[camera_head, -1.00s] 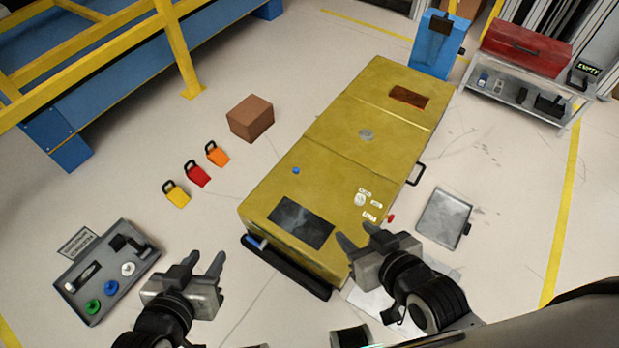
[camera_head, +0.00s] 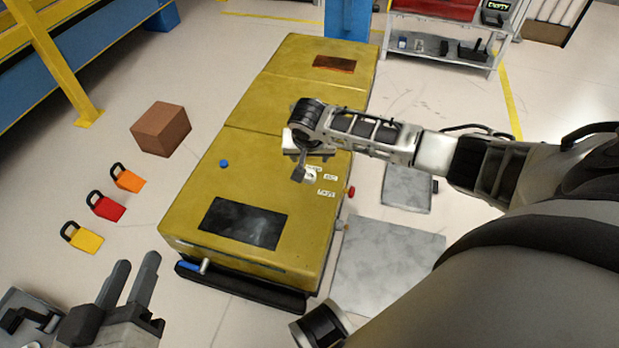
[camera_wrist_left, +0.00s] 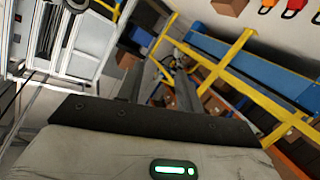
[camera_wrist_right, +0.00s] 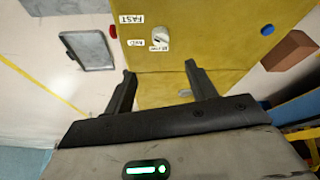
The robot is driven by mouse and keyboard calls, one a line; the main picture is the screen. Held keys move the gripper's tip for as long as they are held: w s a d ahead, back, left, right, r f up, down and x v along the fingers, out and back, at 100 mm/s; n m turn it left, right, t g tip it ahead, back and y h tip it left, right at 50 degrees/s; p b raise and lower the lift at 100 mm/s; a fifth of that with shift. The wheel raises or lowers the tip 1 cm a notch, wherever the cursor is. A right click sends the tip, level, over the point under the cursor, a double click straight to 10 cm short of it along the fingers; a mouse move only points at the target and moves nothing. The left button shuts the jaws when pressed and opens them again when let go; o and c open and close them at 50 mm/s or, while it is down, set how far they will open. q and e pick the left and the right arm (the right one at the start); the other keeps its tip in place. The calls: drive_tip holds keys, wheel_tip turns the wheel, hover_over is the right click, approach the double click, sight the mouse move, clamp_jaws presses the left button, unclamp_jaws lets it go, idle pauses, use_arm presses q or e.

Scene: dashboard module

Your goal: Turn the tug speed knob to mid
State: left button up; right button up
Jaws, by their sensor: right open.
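The tug is a yellow, box-like vehicle (camera_head: 190,215) with a dark panel on its near end. Its white round speed knob (camera_wrist_right: 159,34) shows in the right wrist view, beside a FAST label (camera_wrist_right: 131,19) and two smaller labels. I cannot tell clearly which label the knob points to. My right gripper (camera_wrist_right: 160,70) is open and empty, with the knob beyond its fingertips in that view. In the head view the right gripper (camera_head: 299,171) is over the tug's top and partly covers the knob area. My left gripper (camera_head: 136,264) is open and empty, over the floor at lower left.
Yellow (camera_head: 84,240), red (camera_head: 108,208) and orange (camera_head: 129,180) padlock-shaped items lie left of the tug, near a brown box (camera_head: 161,130). A red button (camera_head: 351,191) is on the tug's right side. A blue button (camera_head: 224,163) is on its top.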

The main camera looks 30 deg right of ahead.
drive_tip(key=b, duration=0.5)
approach(310, 175)
drive_tip(key=f, duration=0.1)
drive_tip(key=b+x, duration=0.2)
drive_tip(key=x, duration=0.2)
drive_tip(key=shift+w+d+f+b, duration=0.1)
drive_tip(key=shift+w+f+b, duration=0.15)
drive_tip(key=shift+b, duration=0.1)
drive_tip(key=b+x, duration=0.2)
drive_tip(key=x, duration=0.1)
drive_tip(key=shift+w+d, duration=0.1)
use_arm(q)
wheel_tip(310, 175, up, 12)
drive_tip(key=w+m+t+h, duration=0.1)
drive_tip(key=m+t+h, duration=0.4)
drive_tip(key=m+h, duration=0.3)
drive_tip(key=shift+f+m+t, duration=0.15)
drive_tip(key=shift+m+t, duration=0.15)
drive_tip(key=shift+t, duration=0.1)
drive_tip(key=shift+d, duration=0.1)
use_arm(e)
drive_tip(key=c, duration=1)
